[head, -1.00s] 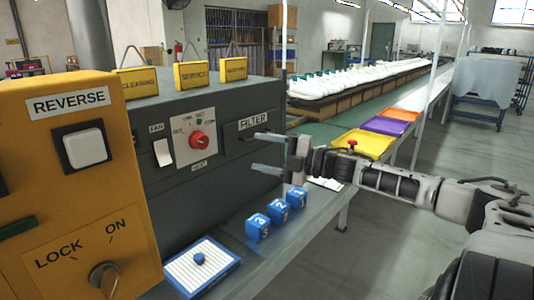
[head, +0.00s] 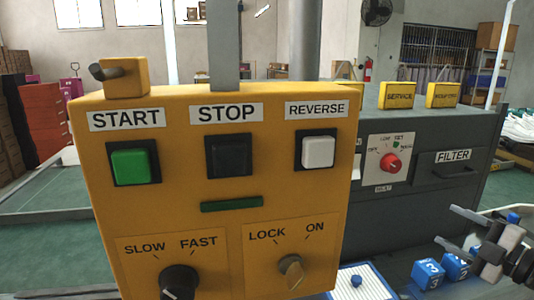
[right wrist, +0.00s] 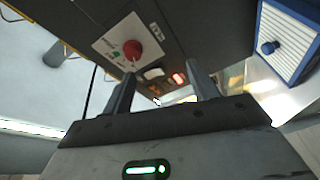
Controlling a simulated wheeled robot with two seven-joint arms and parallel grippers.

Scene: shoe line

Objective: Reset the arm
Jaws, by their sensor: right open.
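My right gripper (head: 446,225) is at the lower right of the head view, in front of the dark machine and below its FILTER label. Its two fingers are apart with nothing between them. In the right wrist view both fingers (right wrist: 160,88) point toward the machine's underlit front, where a red knob (right wrist: 133,51) shows. The same red knob (head: 390,163) shows in the head view. My left gripper is not in view.
A yellow control box (head: 225,225) with START, STOP and REVERSE buttons fills the middle. Blue numbered blocks (head: 428,274) sit beside my right gripper. A blue-framed white pad (head: 372,285) lies at the bottom; it also shows in the wrist view (right wrist: 290,38).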

